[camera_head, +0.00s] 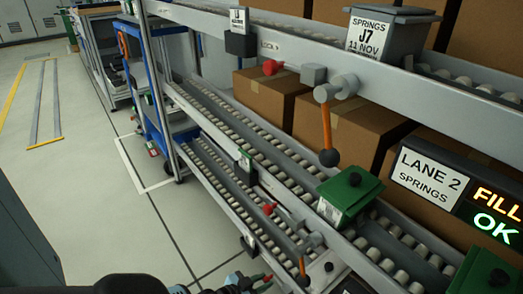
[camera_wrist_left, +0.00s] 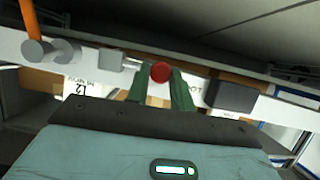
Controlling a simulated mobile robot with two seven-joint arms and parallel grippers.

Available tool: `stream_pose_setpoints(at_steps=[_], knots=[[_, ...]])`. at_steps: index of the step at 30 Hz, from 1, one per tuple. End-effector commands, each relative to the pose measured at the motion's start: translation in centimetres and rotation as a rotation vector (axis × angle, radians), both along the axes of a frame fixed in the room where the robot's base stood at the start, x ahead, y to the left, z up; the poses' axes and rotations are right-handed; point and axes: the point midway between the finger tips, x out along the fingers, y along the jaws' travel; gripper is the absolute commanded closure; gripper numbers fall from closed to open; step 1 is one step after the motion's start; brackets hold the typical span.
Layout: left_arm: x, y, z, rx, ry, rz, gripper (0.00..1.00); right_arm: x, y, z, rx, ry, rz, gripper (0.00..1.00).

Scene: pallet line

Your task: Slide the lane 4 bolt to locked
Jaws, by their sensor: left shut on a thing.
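In the left wrist view a red knob (camera_wrist_left: 161,72) sits at the end of a thin bolt rod on a pale rail (camera_wrist_left: 210,75). My left gripper (camera_wrist_left: 160,86) has its two green fingers on either side of the knob and is shut on it. The bolt's block (camera_wrist_left: 108,52) is left of the knob. In the head view my left gripper (camera_head: 262,281) is only partly seen at the bottom edge, low beside the rack. Which lane the held bolt belongs to cannot be read. My right gripper is not in view.
Two other red-knobbed bolts show in the head view, on the upper rail (camera_head: 270,67) and the middle rail (camera_head: 268,208). Orange levers with black balls (camera_head: 329,157) hang near them. Green bins (camera_head: 350,190) and brown boxes (camera_head: 262,95) stand on the rack. The floor (camera_head: 75,190) at left is clear.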

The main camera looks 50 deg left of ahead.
Motion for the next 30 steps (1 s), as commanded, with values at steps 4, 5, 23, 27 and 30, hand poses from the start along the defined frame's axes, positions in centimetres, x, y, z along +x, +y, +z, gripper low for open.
stream_pose_setpoints(at_steps=[4, 5, 23, 27, 30], knots=[[-0.2, -2.0, 0.0, -0.006, -0.001, 0.0, 1.0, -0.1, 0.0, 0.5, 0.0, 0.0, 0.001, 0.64], [-0.2, -2.5, 0.1, -0.006, -0.001, 0.0, 1.0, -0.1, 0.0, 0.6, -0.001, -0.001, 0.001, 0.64], [-0.5, -5.2, -0.1, -0.003, 0.001, -0.005, 0.68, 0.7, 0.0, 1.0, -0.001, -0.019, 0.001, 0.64], [-0.5, -5.1, -0.1, -0.002, 0.001, -0.003, 0.55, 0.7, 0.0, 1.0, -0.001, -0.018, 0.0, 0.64], [-0.4, -5.0, -0.1, -0.002, 0.001, -0.002, 0.55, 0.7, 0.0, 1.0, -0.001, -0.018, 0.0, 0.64]])
